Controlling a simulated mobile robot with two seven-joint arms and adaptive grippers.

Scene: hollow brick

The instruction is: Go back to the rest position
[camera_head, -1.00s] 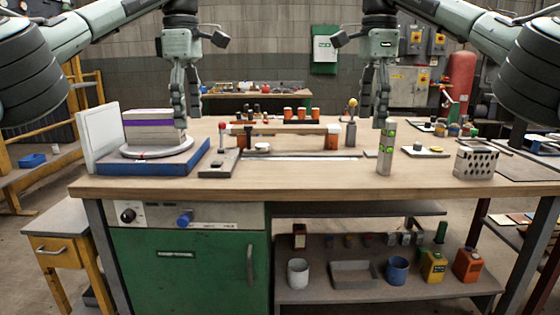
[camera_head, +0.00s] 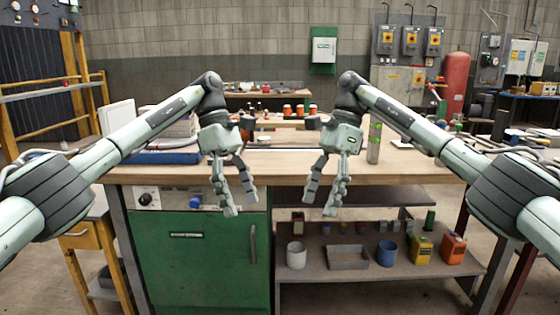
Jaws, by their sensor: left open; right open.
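My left gripper (camera_head: 243,206) is open and empty. It hangs fingers down in front of the workbench's front edge, over the green cabinet (camera_head: 190,262). My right gripper (camera_head: 318,207) is also open and empty, hanging fingers down to the right of the left one, in front of the bench edge. A clear gap lies between the two grippers. The wooden workbench (camera_head: 400,168) stands behind both.
A green and grey post (camera_head: 374,140) stands on the bench just right of my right gripper. A white panel (camera_head: 117,117) stands at the bench's left. The lower shelf holds a white cup (camera_head: 296,255), a grey bin (camera_head: 347,257) and a blue cup (camera_head: 387,253).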

